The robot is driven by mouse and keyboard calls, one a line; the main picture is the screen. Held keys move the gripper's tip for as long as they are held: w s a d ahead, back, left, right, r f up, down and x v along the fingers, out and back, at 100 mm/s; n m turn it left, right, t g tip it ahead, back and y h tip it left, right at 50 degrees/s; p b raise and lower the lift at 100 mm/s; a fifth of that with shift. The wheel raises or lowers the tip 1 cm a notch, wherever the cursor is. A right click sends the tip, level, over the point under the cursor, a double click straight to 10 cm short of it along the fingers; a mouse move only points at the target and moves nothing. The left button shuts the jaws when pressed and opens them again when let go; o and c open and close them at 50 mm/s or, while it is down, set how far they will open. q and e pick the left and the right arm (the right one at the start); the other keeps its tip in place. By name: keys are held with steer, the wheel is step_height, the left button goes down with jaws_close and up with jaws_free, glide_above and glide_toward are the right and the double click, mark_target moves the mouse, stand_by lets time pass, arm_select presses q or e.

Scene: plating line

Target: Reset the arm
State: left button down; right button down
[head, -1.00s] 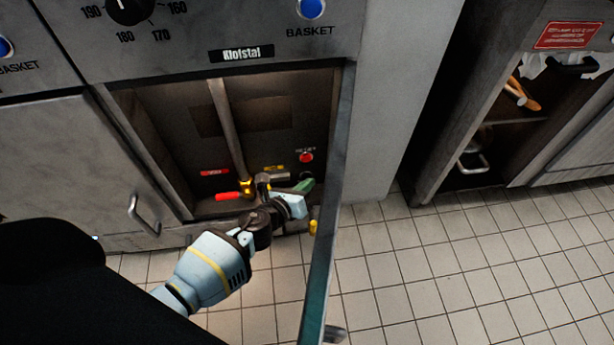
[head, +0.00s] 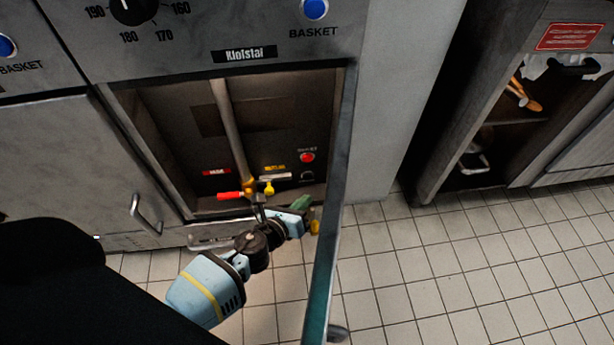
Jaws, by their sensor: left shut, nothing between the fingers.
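My left arm comes in from the lower left. My left gripper (head: 261,208) is shut and empty, at the lower front of an open fryer cabinet (head: 180,150). It is just below a pipe (head: 232,130) with a red-handled valve (head: 230,195) and a small yellow valve handle (head: 269,188). I cannot tell whether it touches the pipe end. A red reset button (head: 307,157) sits on the cabinet's back panel. My right gripper is not in view.
The open cabinet door (head: 335,210) stands out edge-on just right of my left gripper. A closed door with a handle (head: 146,214) is at left. Another open cabinet (head: 500,135) is at right. The tiled floor (head: 430,260) between is clear.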

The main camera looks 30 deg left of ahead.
arm_select(q)
steer(key=shift+s+d, duration=0.3)
steer(key=shift+d, duration=0.05)
steer(key=shift+r, duration=0.1)
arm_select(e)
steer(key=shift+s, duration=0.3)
